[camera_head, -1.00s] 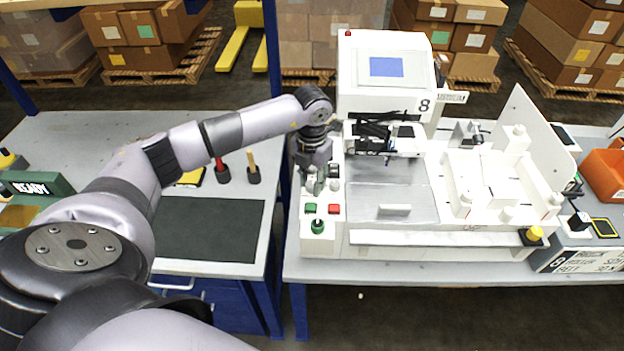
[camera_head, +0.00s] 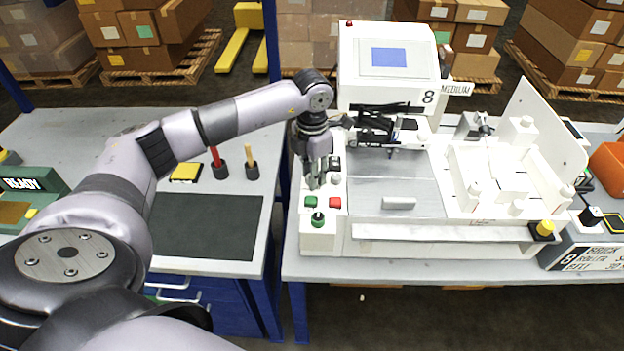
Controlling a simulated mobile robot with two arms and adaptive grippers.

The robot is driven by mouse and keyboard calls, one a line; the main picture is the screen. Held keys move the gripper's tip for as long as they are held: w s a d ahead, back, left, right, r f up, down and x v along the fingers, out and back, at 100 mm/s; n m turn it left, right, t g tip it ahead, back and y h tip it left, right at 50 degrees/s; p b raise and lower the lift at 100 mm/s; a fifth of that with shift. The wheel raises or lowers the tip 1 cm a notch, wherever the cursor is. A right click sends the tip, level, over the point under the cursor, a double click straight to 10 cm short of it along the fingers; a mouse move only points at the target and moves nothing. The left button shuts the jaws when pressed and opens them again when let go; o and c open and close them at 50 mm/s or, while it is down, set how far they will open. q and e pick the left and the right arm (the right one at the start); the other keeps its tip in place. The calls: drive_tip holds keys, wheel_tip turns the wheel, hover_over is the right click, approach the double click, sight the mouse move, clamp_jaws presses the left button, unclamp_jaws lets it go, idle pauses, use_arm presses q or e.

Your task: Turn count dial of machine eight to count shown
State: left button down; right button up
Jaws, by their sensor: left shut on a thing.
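Machine eight (camera_head: 385,55) is a white pen plotter with a blue screen and a black "8" on its housing. Its control strip runs down the left side, with a green button (camera_head: 311,201), a red button (camera_head: 335,202) and a green-topped knob (camera_head: 318,219). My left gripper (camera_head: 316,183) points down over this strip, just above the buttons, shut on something. The count dial is not clearly seen; the fingers cover what they hold, which is likely the dial. My right gripper is not in view.
A sign reading "MEDIUM" (camera_head: 457,89) sticks out beside the housing. The left bench holds a dark mat (camera_head: 205,226), red- and yellow-handled tools and a green "READY" box (camera_head: 30,188). A blue post stands between the benches.

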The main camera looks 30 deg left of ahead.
use_arm(q)
drive_tip(key=m+b, duration=0.4)
drive_tip(key=m, duration=0.1)
drive_tip(key=shift+w+f+m, duration=0.1)
drive_tip(key=shift+m, duration=0.2)
drive_tip(key=m+b, duration=0.2)
drive_tip(key=m, duration=0.1)
drive_tip(key=shift+m+b, duration=0.8)
drive_tip(key=shift+m, duration=0.4)
drive_tip(key=shift+r, duration=0.2)
drive_tip(key=c, duration=1.6)
unclamp_jaws()
drive_tip(key=shift+o, duration=0.2)
